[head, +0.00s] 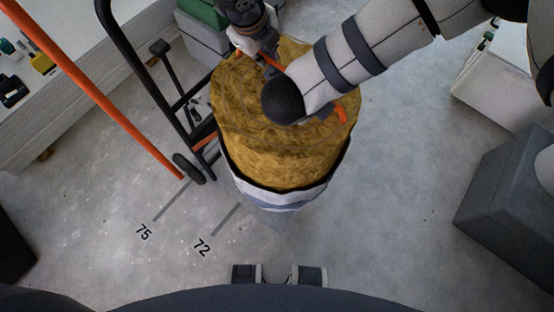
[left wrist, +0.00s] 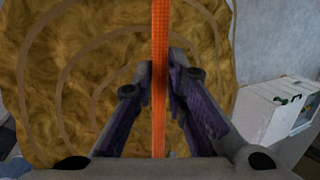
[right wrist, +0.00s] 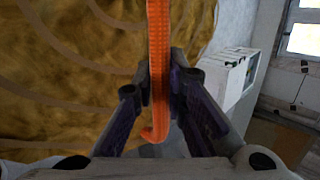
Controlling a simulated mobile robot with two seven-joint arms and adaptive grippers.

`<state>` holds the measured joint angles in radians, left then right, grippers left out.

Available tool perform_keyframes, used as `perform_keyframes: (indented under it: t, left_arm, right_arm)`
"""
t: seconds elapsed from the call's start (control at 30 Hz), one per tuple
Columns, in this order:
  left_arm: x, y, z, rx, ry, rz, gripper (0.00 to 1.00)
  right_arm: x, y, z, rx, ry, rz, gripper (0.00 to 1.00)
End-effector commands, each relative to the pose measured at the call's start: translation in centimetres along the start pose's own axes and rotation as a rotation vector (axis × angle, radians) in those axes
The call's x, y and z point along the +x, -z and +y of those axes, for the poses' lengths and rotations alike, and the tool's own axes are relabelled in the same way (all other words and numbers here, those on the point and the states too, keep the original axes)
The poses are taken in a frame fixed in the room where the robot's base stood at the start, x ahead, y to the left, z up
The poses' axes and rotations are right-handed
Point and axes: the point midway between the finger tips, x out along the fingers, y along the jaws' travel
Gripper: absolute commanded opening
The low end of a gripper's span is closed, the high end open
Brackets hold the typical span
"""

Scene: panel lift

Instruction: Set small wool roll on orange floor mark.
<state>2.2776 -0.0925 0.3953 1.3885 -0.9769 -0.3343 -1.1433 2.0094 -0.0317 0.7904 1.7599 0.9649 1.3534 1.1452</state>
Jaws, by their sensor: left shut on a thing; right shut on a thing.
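The wool roll (head: 285,160) is a yellow-brown upright cylinder, wrapped low down in a black and white sheet. An orange strap (left wrist: 160,25) crosses its top and also shows in the right wrist view (right wrist: 159,30). My left gripper (head: 262,52) is shut on the strap at the roll's far side; its fingers show in the left wrist view (left wrist: 160,75). My right gripper (right wrist: 160,80) is shut on the strap near its hooked end, and my right arm mostly hides it in the head view. I cannot tell whether the roll touches the floor. No orange floor mark shows.
A black hand truck (head: 150,75) with a wheel (head: 188,168) stands close at the roll's left. A long orange bar (head: 100,97) slants beside it. Floor lines marked 75 and 72 lie front left. A dark grey box (head: 510,195) stands right; the floor between is clear.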

Motion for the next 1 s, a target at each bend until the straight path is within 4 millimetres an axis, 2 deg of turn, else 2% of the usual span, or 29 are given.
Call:
perform_keyframes:
  t: [0.03, 0.67, 0.77, 1.0]
  left_arm:
    - [-0.3, -0.4, -0.2, -0.007, 0.003, -0.008, 0.0]
    - [-0.4, -0.4, 0.0, -0.006, -0.002, -0.009, 0.0]
    - [-1.0, -0.4, -0.1, -0.006, -0.002, -0.009, 0.0]
    - [-4.1, -0.4, -0.7, -0.007, 0.0, -0.009, 0.0]
  right_arm:
    - [-0.1, -0.1, -0.5, 0.01, 0.01, 0.002, 0.0]
    - [-0.3, -0.1, -0.8, 0.012, 0.015, 0.003, 0.0]
    - [-0.8, -0.1, -1.1, 0.012, 0.015, 0.002, 0.0]
    - [-3.4, 0.0, -2.8, 0.014, 0.016, 0.002, 0.0]
